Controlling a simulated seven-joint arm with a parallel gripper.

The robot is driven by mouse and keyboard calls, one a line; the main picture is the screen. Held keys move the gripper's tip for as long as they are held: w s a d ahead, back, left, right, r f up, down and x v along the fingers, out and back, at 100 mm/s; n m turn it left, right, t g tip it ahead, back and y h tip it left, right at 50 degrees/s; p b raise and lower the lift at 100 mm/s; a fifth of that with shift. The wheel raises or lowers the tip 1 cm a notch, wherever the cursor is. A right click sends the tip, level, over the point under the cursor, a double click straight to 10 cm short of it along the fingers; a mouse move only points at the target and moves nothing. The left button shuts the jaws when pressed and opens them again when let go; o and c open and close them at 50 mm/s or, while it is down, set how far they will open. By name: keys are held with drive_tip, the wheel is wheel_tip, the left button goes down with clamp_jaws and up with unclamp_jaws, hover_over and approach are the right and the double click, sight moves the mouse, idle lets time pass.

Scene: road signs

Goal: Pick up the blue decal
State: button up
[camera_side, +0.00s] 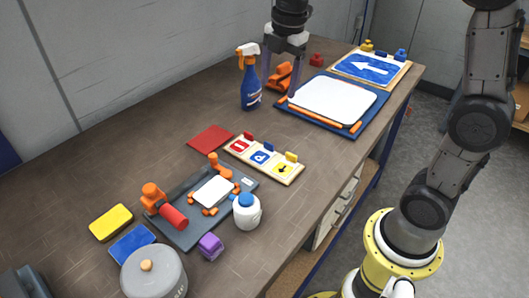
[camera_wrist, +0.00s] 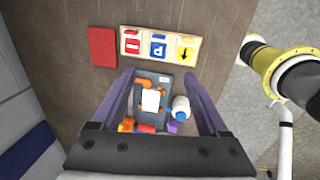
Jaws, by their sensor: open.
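The blue decal (camera_side: 262,157), with a white P, lies in the middle slot of a pale wooden holder (camera_side: 288,177), between a red decal (camera_side: 240,147) and a yellow arrow decal (camera_side: 284,168). A small blue tab stands at its back edge. It also shows in the wrist view (camera_wrist: 158,48), beyond my fingertips. My gripper (camera_side: 281,82) is high at the back of the bench, near the large white board, and is well away from the holder. Its two fingers are spread and empty; they also show in the wrist view (camera_wrist: 160,74).
A grey fixture (camera_side: 185,232) with orange clamps and a white plate is in front of the holder. A white bottle (camera_side: 247,211), purple block (camera_side: 210,246) and grey pot (camera_side: 153,274) stand nearby. A blue spray bottle (camera_side: 250,82) stands near my gripper. Bench left of the red sheet (camera_side: 211,139) is clear.

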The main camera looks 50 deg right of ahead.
drive_tip(key=g, duration=0.1)
hover_over(262, 152)
drive_tip(key=s+d, duration=0.1)
drive_tip(key=d, duration=0.1)
wheel_tip(262, 152, down, 6)
drive_tip(key=shift+g, duration=0.3)
wheel_tip(262, 152, down, 8)
drive_tip(key=shift+d+f, duration=0.1)
drive_tip(key=shift+f, duration=0.05)
drive_tip(key=shift+d+f, duration=0.1)
drive_tip(key=shift+f, duration=2.85)
clamp_jaws()
